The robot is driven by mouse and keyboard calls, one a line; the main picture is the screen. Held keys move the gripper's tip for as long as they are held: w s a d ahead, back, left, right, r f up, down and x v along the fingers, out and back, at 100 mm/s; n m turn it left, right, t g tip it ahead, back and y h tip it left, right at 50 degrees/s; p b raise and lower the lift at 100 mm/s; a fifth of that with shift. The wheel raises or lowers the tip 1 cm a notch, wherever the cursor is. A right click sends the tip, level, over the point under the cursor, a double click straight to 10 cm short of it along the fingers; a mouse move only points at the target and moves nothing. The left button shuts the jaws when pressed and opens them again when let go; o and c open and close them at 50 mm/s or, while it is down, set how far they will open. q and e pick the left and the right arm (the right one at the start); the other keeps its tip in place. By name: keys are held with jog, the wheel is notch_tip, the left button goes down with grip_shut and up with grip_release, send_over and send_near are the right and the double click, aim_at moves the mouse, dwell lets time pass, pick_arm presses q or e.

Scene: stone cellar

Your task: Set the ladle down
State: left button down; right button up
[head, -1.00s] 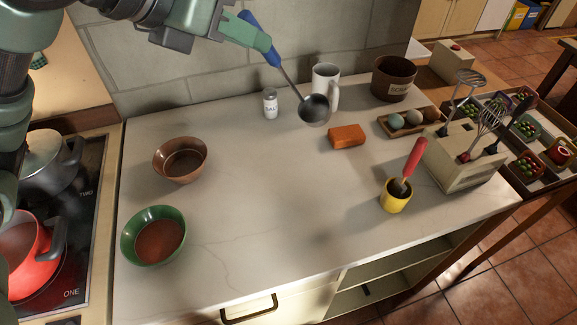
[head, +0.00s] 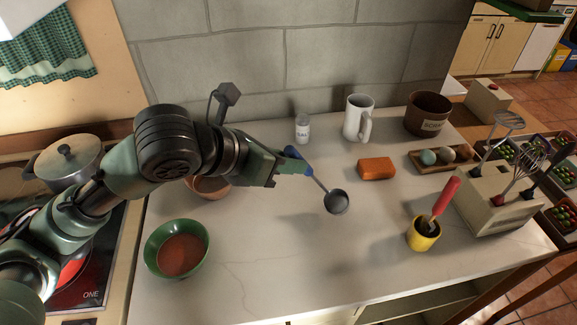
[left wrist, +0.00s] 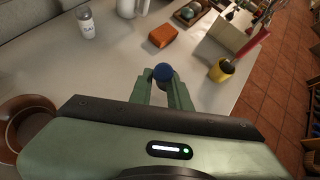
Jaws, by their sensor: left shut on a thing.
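The ladle has a blue handle and a round steel bowl (head: 337,202). My left gripper (head: 294,165) is shut on the blue handle, over the middle of the pale counter (head: 280,265). The ladle slants down to the right, bowl lowest. I cannot tell whether the bowl touches the counter. My right gripper is not in view.
A green bowl (head: 150,250) and a partly hidden brown bowl (head: 208,187) stand left. An orange block (head: 376,169), salt shaker (head: 302,129), white mug (head: 355,117) and yellow pot (head: 423,235) stand around the ladle. The front middle counter is clear.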

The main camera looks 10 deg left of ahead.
pick_arm(q)
jog(key=shift+f, duration=0.8)
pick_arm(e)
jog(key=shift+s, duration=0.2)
pick_arm(q)
jog(key=c, duration=1.3)
grip_release()
jog(key=shift+f, duration=0.1)
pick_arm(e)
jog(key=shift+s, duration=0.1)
